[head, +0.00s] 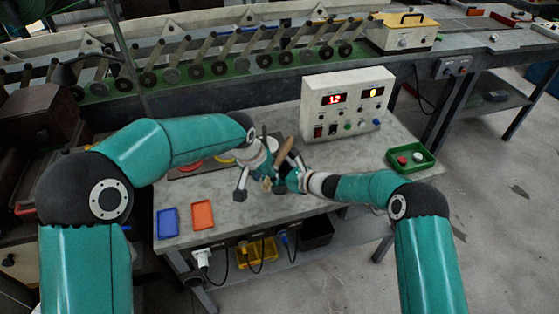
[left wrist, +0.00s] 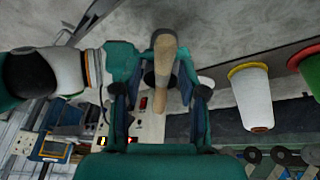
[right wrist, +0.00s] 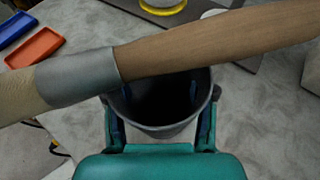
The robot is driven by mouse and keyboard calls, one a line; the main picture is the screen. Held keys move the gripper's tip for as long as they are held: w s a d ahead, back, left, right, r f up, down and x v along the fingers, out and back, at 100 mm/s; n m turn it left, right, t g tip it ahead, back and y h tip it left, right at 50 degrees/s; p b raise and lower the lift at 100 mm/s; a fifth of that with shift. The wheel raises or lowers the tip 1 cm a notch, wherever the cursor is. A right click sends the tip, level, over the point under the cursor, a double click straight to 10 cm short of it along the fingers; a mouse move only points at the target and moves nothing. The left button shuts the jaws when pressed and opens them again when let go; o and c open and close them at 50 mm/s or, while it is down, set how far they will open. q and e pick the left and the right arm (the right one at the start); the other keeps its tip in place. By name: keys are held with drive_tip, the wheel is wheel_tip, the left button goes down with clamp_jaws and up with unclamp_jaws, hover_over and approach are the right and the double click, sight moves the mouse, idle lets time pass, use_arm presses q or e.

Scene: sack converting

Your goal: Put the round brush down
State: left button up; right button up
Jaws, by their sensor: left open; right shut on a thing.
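The round brush (head: 285,149) has a wooden handle and, in the right wrist view, a silver ferrule (right wrist: 78,78) with pale bristles at the left edge. My left gripper (left wrist: 162,90) is open, with the handle (left wrist: 165,62) showing between its fingers; I cannot tell whether they touch it. My right gripper (right wrist: 160,122) is shut on a dark grey cup (right wrist: 165,120), with a finger at each side. The brush lies across the view above the cup, bristles outside it. In the head view both grippers (head: 256,182) (head: 290,180) are close together over the grey table (head: 235,222).
A blue tray (head: 168,223) and an orange tray (head: 203,215) lie at the table's front left. A white control box (head: 346,103) stands behind, and a green tray with buttons (head: 411,158) is at right. White pots with coloured rims (left wrist: 252,98) stand nearby.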

sight(275, 166)
use_arm(q)
wheel_tip(275, 166, up, 7)
drive_tip(key=w, duration=0.2)
drive_tip(key=shift+t+y, duration=0.3)
drive_tip(key=x, duration=0.6)
drive_tip(key=shift+w+d, duration=0.1)
drive_tip(key=shift+d, duration=0.25)
drive_tip(key=shift+w+x, duration=0.2)
drive_tip(key=shift+x, duration=1.15)
drive_tip(key=shift+w+x, duration=0.2)
drive_tip(key=shift+x, duration=1.15)
drive_tip(key=shift+r, duration=0.15)
clamp_jaws()
